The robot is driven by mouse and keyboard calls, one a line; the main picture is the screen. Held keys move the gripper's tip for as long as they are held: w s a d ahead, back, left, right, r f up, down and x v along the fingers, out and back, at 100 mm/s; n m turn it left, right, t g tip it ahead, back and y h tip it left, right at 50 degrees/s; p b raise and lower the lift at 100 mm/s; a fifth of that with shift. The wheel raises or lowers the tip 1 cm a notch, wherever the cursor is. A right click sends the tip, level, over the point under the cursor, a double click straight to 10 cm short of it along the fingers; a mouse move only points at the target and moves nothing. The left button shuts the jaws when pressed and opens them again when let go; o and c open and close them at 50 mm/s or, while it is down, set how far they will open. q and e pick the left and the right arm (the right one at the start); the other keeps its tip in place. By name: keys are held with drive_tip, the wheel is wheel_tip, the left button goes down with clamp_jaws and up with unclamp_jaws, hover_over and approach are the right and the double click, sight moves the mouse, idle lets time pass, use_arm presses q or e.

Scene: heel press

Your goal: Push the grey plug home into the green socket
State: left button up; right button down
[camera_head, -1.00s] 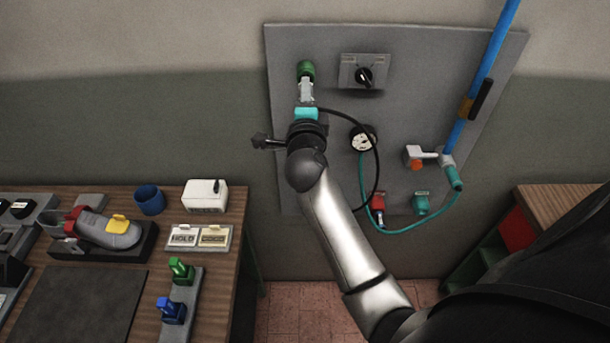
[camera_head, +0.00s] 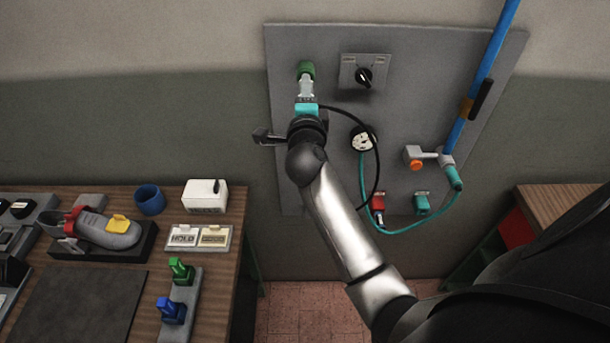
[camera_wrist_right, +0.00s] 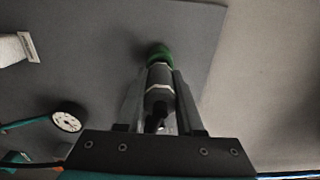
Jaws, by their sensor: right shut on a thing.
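The green socket (camera_head: 306,68) is on the upper left of the grey wall panel. My right gripper (camera_head: 306,86) is right below it in the head view, shut on the grey plug. In the right wrist view the grey plug (camera_wrist_right: 160,80) lies between the two fingers, its front end against the green socket (camera_wrist_right: 158,53). I cannot tell how deep the plug sits in the socket. A black cable (camera_head: 372,160) loops from near the gripper down the panel. My left gripper is not in view.
The panel (camera_head: 420,70) also bears a black rotary switch (camera_head: 364,76), a gauge (camera_head: 362,139), a valve with an orange knob (camera_head: 413,153), and red (camera_head: 378,202) and teal (camera_head: 422,203) fittings. A workbench (camera_head: 140,310) with several items stands at left.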

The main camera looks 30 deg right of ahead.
drive_tip(key=shift+x, duration=0.9)
drive_tip(key=shift+c, duration=2.3)
unclamp_jaws()
drive_tip(key=shift+w, duration=0.1)
drive_tip(key=b+v, duration=0.1)
drive_tip(key=v, duration=1.4)
